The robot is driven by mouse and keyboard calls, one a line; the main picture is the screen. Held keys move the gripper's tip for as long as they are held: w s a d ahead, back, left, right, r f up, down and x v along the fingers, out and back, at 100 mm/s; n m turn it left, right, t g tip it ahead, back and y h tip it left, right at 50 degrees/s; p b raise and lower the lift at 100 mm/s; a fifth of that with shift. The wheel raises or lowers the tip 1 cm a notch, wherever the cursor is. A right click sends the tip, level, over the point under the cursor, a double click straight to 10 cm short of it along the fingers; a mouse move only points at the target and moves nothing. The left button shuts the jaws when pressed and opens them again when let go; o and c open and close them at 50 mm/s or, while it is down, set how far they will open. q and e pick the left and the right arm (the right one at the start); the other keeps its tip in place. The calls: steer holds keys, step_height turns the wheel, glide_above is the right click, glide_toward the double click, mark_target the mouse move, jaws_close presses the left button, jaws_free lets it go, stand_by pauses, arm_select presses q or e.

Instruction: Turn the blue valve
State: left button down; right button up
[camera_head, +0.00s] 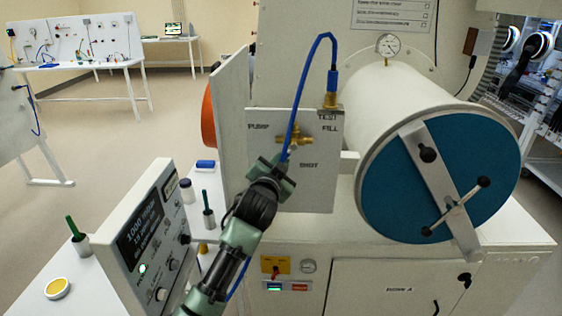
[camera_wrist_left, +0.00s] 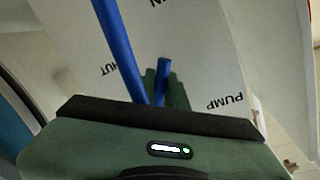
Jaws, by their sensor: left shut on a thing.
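A brass valve body (camera_head: 298,139) sits on a white panel (camera_head: 318,190) lettered PUMP, TEST, FILL and, partly covered, SHUT. My left gripper (camera_head: 281,163) is at the panel, just below and left of the brass body. In the left wrist view its fingers (camera_wrist_left: 166,88) close around a short blue bar (camera_wrist_left: 162,80), which looks like the valve's blue handle. The bar lies between the PUMP and SHUT letters. The gripper hides most of the handle in the head view. My right gripper is not in view.
A blue hose (camera_head: 306,80) loops from the brass top fitting (camera_head: 330,99) down past my left gripper. A white cylinder with a blue round door (camera_head: 400,190) stands right. A display box (camera_head: 150,235) stands left of my arm, near small green-handled items.

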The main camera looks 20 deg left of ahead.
arm_select(q)
steer(key=c, duration=1.4)
jaws_free()
steer(key=shift+c, duration=0.2)
steer(key=s+b, duration=0.2)
steer(key=s, duration=0.5)
steer(key=shift+s+d+r, duration=0.3)
steer(key=shift+d+r, duration=0.1)
steer(key=shift+d, duration=0.05)
